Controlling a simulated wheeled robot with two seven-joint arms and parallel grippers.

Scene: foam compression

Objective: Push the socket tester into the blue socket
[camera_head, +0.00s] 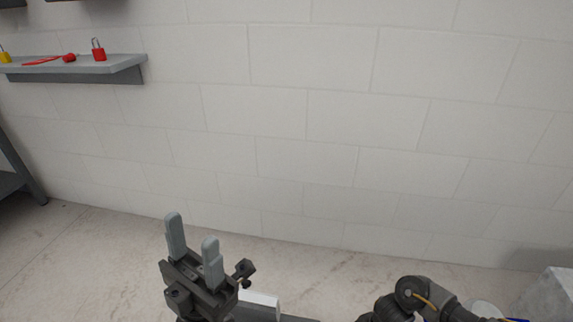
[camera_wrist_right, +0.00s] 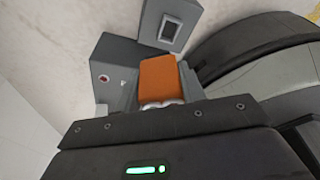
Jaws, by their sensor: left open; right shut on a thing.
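My left gripper (camera_head: 191,228) is in the lower middle of the head view. Its two grey fingers point up, apart, with nothing between them. My right gripper (camera_wrist_right: 160,105) shows from behind in the right wrist view. It is shut on an orange block (camera_wrist_right: 160,78), which appears to be the socket tester. Grey parts flank the block, and its held edge is partly hidden by the gripper body. I cannot make out the blue socket for sure in either view.
A wall shelf (camera_head: 75,66) with padlocks hangs at the upper left. A pale block (camera_head: 548,297) stands at the lower right. In the right wrist view are a grey box (camera_wrist_right: 108,68) with a red button and a grey panel (camera_wrist_right: 170,30).

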